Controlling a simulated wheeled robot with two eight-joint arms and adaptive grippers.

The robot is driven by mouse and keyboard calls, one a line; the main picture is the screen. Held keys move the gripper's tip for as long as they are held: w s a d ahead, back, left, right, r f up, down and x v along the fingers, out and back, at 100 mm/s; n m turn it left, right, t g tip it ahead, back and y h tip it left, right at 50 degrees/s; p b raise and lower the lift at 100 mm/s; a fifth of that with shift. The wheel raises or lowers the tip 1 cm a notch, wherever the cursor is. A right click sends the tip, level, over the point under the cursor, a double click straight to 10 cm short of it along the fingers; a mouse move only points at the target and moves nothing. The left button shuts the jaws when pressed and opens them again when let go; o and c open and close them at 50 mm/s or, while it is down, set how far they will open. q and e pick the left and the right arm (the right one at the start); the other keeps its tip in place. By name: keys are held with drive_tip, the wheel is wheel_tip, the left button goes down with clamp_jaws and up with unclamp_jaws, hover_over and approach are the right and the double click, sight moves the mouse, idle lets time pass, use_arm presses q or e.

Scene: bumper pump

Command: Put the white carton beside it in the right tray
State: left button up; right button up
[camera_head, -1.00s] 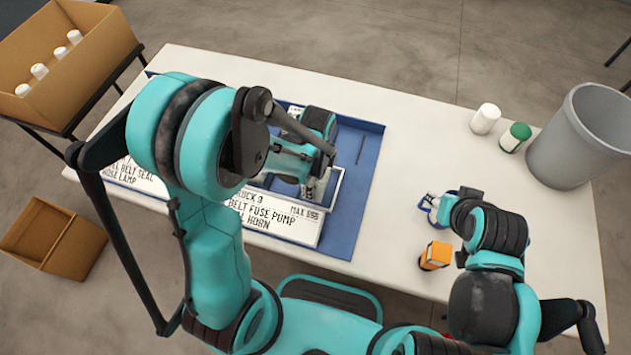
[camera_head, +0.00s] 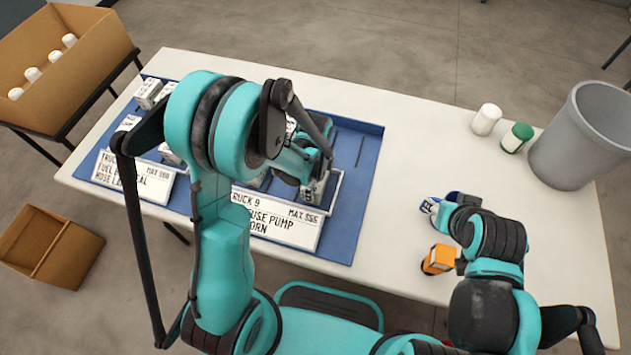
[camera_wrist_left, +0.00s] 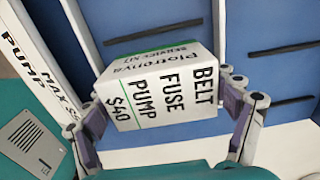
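A white carton (camera_wrist_left: 160,88) printed "BELT FUSE PUMP $40" sits between the fingers of my left gripper (camera_wrist_left: 165,105) in the left wrist view. The fingers appear to press on its two sides. In the head view the left gripper (camera_head: 316,186) is low over the right tray (camera_head: 334,192), at its right end; the arm hides much of that tray. Whether the carton touches the tray floor I cannot tell. The "TRUCK 9" sign (camera_head: 290,222) stands in front. My right gripper (camera_head: 440,206) is beside a small blue-and-white item (camera_head: 428,206); its fingers are unclear.
More white cartons (camera_head: 148,92) stand at the left on the blue board (camera_head: 365,150), behind another sign (camera_head: 132,178). An orange item (camera_head: 438,259), white bottle (camera_head: 486,119), green-and-white bottle (camera_head: 516,137) and grey bin (camera_head: 582,140) are at right.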

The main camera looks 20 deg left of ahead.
use_arm(q)
drive_tip(key=shift+o, duration=1)
drive_tip(key=shift+r+p, duration=0.35)
wheel_tip(320, 180, up, 12)
drive_tip(key=p, duration=0.4)
drive_tip(key=shift+f, duration=0.25)
drive_tip(key=s+a+r+n+t, duration=0.2)
drive_tip(key=s+r+n, duration=0.3)
drive_tip(key=n, duration=0.4)
drive_tip(key=s+a+r+n+t, duration=0.2)
drive_tip(key=s+r+n+t, duration=0.3)
drive_tip(key=r+n, duration=0.3)
drive_tip(key=shift+s+a+n, duration=0.15)
drive_tip(key=shift+a+n, duration=0.2)
drive_tip(key=shift+n, duration=0.35)
